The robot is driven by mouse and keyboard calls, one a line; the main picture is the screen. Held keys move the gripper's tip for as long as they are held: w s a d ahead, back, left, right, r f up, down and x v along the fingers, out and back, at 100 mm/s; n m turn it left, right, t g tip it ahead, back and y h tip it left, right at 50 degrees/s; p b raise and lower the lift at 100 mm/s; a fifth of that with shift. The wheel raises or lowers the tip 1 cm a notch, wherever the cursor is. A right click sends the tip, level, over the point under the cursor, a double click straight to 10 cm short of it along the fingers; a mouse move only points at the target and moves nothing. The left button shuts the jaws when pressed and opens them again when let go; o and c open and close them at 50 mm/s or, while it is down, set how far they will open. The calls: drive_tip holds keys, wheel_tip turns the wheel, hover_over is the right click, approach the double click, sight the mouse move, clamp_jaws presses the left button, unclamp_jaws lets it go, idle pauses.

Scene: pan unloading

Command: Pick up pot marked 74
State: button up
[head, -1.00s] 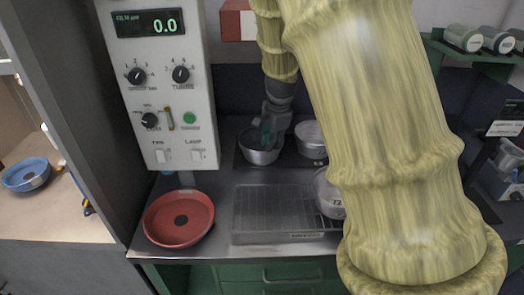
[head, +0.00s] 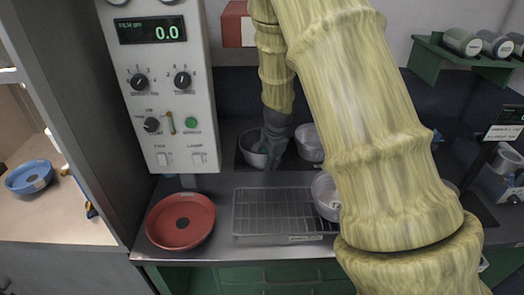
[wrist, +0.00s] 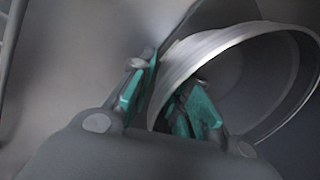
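A round metal pot (head: 252,155) stands at the back of the bench, on a dark patch. No number can be read on it, so I cannot tell whether it is marked 74. My gripper (head: 271,155) reaches down at its right side. In the wrist view, the pot's rim (wrist: 215,42) runs between the two green-padded fingers of my gripper (wrist: 168,105). One finger is outside the wall and one inside. The pads sit close to the wall; whether they press on it is unclear. A second pot (head: 309,150) stands just right. A third pot (head: 322,196), its label partly hidden, is nearer.
A wire rack (head: 272,212) lies on the bench, with the third pot at its right end. A red dish (head: 160,222) is at the front left, below a control panel (head: 165,85). A blue dish (head: 28,177) sits on the left counter. My arm hides the right part.

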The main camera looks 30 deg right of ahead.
clamp_jaws()
drive_tip(key=shift+r, duration=0.15)
